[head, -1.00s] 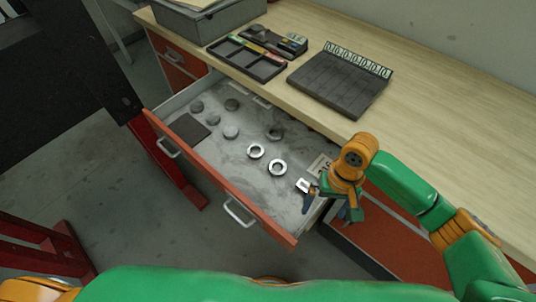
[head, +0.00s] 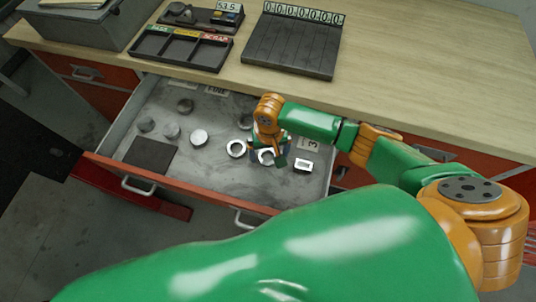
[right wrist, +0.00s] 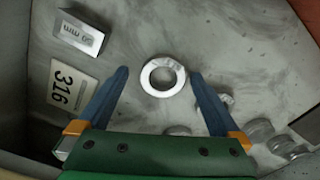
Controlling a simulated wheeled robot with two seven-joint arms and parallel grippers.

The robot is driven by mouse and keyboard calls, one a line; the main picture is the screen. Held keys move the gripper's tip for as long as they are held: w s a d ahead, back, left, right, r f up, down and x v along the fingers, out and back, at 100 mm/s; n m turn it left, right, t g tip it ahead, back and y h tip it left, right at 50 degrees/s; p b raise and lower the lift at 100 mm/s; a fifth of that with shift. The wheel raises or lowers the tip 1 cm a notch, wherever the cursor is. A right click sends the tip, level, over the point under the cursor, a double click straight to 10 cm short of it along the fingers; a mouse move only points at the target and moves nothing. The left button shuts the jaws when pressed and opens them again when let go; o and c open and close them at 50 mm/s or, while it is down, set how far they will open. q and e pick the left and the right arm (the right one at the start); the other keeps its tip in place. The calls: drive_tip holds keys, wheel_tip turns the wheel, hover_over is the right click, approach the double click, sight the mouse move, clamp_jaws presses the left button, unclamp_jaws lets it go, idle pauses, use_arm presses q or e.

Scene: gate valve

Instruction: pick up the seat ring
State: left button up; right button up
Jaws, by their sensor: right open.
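A bright metal ring (head: 266,156) with a round hole lies flat in the open drawer. It shows in the right wrist view (right wrist: 148,83) between my fingertips. My right gripper (head: 267,161) is open above this ring, with one blue finger on either side; it is empty in the right wrist view (right wrist: 159,74). I cannot tell whether the fingers touch the drawer floor. A second bright ring (head: 236,149) lies just left of it, and a darker ring (head: 246,121) lies behind. Which one is the seat ring is not marked. My left gripper is not in view.
A metal block (head: 304,166) marked 50 mm in the wrist view (right wrist: 80,31) lies right of the ring, near a 316 label (right wrist: 72,87). Several discs (head: 199,137) and a dark mat (head: 150,155) lie at left. The workbench (head: 420,80) holds a compartment tray (head: 180,47) and a slotted rack (head: 292,42).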

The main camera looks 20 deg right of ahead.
drive_tip(key=shift+w+a+f, duration=0.2)
drive_tip(key=shift+w, duration=0.05)
drive_tip(key=shift+s+d, duration=0.1)
drive_tip(key=c, duration=1.6)
